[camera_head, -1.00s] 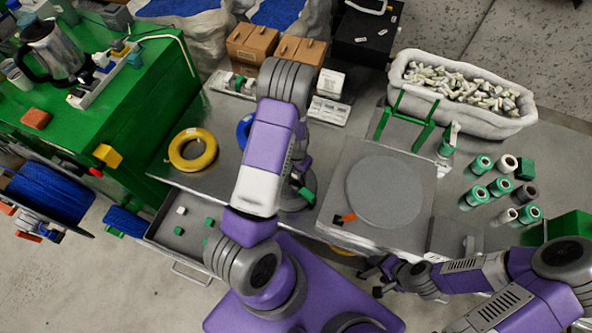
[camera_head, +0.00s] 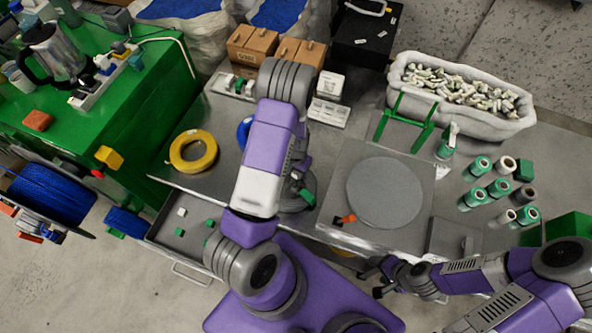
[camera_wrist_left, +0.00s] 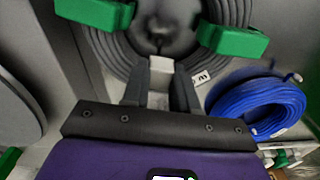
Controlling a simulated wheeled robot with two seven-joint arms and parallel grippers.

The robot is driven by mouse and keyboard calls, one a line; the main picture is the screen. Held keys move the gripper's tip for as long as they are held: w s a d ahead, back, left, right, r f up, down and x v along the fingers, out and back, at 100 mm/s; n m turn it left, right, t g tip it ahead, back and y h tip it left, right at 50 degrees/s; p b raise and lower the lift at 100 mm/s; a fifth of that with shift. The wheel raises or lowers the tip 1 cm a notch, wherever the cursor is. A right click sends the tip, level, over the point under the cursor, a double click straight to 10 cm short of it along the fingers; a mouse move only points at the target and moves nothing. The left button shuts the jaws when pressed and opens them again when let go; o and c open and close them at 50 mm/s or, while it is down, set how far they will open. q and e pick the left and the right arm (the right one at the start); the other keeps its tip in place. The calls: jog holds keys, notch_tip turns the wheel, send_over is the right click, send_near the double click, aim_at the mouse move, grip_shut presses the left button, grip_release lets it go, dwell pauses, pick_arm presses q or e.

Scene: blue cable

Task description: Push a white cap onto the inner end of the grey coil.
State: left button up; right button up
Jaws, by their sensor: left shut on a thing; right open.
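The grey coil (camera_wrist_left: 120,58) lies flat in the left wrist view, with green clips (camera_wrist_left: 232,40) across its windings. In the head view the coil (camera_head: 306,203) is mostly hidden behind my left arm. My left gripper (camera_wrist_left: 161,78) is over the coil's inner side, shut on a small white cap (camera_wrist_left: 160,75) between its fingers. The coil's inner end seems to be in the dark middle just beyond the cap; I cannot tell whether the two touch. My right gripper (camera_head: 377,279) is open and empty at the table's front edge, away from the coil.
A blue coil (camera_wrist_left: 258,103) lies close beside the grey one. A yellow coil (camera_head: 192,151) is at the left, a grey round plate (camera_head: 386,191) at the right. An open drawer (camera_head: 170,238) holds a white and several green pieces. Several green-and-white spools (camera_head: 480,166) stand at far right.

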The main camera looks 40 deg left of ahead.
jog(key=shift+f+b, duration=0.55)
dwell(1.7)
jog(key=shift+r+p, duration=0.3)
jog(key=shift+p, duration=0.05)
jog(key=shift+f+b, duration=0.6)
dwell(2.1)
jog(key=shift+r+p, duration=0.3)
jog(key=shift+r, duration=0.05)
jog(key=shift+f+b, duration=0.5)
dwell(1.9)
